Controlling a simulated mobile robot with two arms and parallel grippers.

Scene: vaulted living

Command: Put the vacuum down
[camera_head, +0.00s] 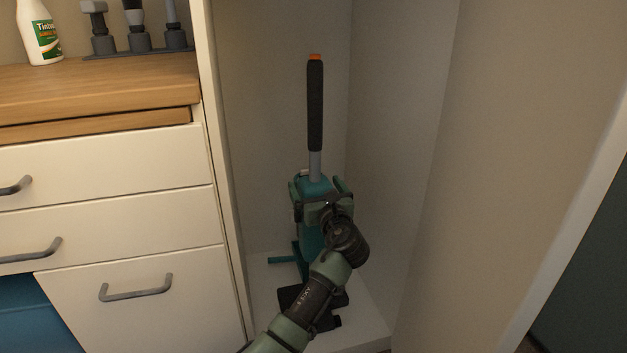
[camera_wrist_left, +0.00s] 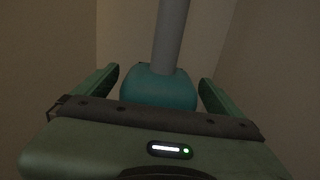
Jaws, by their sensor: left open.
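The vacuum (camera_head: 315,110) stands upright inside a tall narrow closet. It has a black handle with an orange tip, a grey tube and a teal body. Its dark foot (camera_head: 292,296) rests on the closet floor, partly hidden by my arm. My left gripper (camera_head: 320,188) is at the upper part of the teal body. In the left wrist view, the open fingers stand on both sides of the teal body (camera_wrist_left: 158,88), with gaps visible between them and it. The grey tube (camera_wrist_left: 170,35) rises from the body. My right gripper is not in view.
White drawers (camera_head: 110,170) with a wooden top stand left of the closet. A white bottle (camera_head: 40,32) and several grey tools (camera_head: 138,30) are on that top. The closet walls (camera_head: 395,120) are close on both sides, with a pale panel (camera_head: 520,150) at the right.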

